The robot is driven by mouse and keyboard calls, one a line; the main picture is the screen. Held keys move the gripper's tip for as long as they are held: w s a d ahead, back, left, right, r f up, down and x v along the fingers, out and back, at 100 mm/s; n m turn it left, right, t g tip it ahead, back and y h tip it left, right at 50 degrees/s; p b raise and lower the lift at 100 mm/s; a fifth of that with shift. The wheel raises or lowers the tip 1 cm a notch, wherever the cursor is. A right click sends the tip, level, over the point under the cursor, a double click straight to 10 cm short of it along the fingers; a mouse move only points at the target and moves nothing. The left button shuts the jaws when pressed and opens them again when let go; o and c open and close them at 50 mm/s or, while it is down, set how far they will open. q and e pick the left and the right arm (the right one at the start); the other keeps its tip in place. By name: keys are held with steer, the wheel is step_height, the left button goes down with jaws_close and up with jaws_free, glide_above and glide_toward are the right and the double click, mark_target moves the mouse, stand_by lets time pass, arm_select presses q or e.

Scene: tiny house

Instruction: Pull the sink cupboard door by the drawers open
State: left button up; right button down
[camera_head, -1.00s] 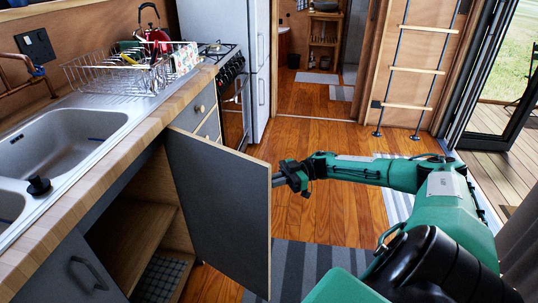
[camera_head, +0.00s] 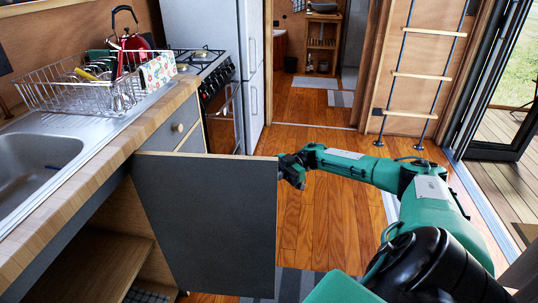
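The grey sink cupboard door (camera_head: 212,222) stands swung wide out from the counter, next to the drawers (camera_head: 190,138). The open cupboard (camera_head: 105,260) shows wooden shelves inside. My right gripper (camera_head: 284,172) is at the door's free edge, on its far side. Its fingertips are partly hidden behind the door, so I cannot tell whether they are open or shut, or whether they hold the handle. The door's handle is hidden from this side. My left gripper is not in view.
The sink (camera_head: 35,165) and a wire dish rack (camera_head: 95,90) with dishes are on the counter at the left. A stove (camera_head: 220,100) and a fridge (camera_head: 228,40) stand beyond the drawers. A ladder (camera_head: 428,75) leans at the back right. The wooden floor (camera_head: 325,215) is mostly clear.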

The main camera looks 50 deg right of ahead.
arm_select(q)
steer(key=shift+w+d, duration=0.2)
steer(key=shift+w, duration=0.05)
arm_select(e)
steer(key=shift+w+d, duration=0.2)
steer(key=shift+w, duration=0.15)
steer(key=c, duration=1.8)
jaws_free()
steer(key=shift+o, duration=1.3)
steer(key=shift+w+a, duration=0.15)
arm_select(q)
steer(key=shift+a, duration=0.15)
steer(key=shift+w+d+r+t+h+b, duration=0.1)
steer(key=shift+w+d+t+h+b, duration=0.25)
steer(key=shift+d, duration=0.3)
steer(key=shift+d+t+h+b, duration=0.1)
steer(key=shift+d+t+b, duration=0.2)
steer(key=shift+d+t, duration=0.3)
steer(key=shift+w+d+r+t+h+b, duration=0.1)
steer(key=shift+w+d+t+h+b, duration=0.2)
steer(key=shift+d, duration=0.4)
arm_select(e)
steer(key=s+d, duration=0.2)
steer(key=d, duration=1.1)
steer(key=shift+s+d, duration=0.2)
steer(key=shift+d, duration=0.15)
